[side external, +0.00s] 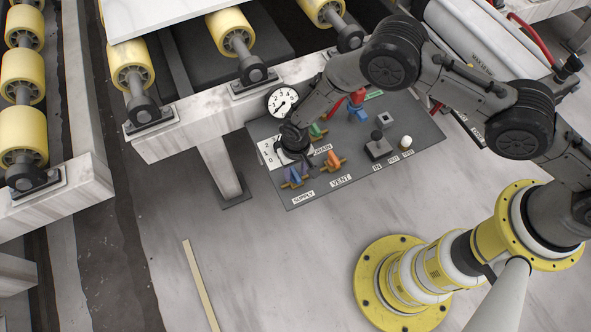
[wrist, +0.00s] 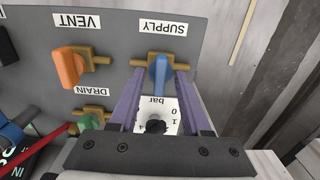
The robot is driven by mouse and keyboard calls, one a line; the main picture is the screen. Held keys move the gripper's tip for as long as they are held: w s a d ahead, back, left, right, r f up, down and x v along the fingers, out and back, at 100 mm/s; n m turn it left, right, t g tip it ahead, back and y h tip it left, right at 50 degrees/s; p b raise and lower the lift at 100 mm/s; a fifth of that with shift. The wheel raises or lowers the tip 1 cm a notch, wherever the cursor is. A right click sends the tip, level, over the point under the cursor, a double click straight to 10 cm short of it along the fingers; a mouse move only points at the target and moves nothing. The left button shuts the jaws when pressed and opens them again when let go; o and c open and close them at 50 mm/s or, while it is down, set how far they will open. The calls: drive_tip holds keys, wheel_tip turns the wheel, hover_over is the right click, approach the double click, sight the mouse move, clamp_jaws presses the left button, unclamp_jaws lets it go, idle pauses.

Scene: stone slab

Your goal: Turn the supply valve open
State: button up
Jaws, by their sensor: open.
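The supply valve has a blue handle (wrist: 160,75) on a brass body, under the SUPPLY label (wrist: 163,28) in the wrist view. The handle lies crosswise to the brass body. My gripper (wrist: 158,78) is open, with a purple finger on each side of the handle. Gaps show between the handle and both fingers, so it is not gripped. In the side external view my gripper (side external: 292,172) reaches down over the supply valve at the panel's near left corner, beside the SUPPLY label (side external: 303,197), and partly hides the handle.
The orange vent valve (wrist: 69,66) and green drain valve (wrist: 90,121) stand close by. A white bar scale plate (wrist: 169,112) with a black knob sits between my fingers. A round gauge (side external: 282,102), a red lever (side external: 357,97) and a joystick (side external: 378,147) also crowd the panel (side external: 345,185).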

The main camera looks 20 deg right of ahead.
drive_tip(key=shift+f, duration=0.1)
clamp_jaws()
drive_tip(key=shift+m, duration=0.4)
drive_tip(key=m, duration=0.8)
drive_tip(key=shift+m, duration=0.3)
drive_tip(key=m, duration=0.8)
drive_tip(key=shift+m, duration=0.4)
idle(0.4)
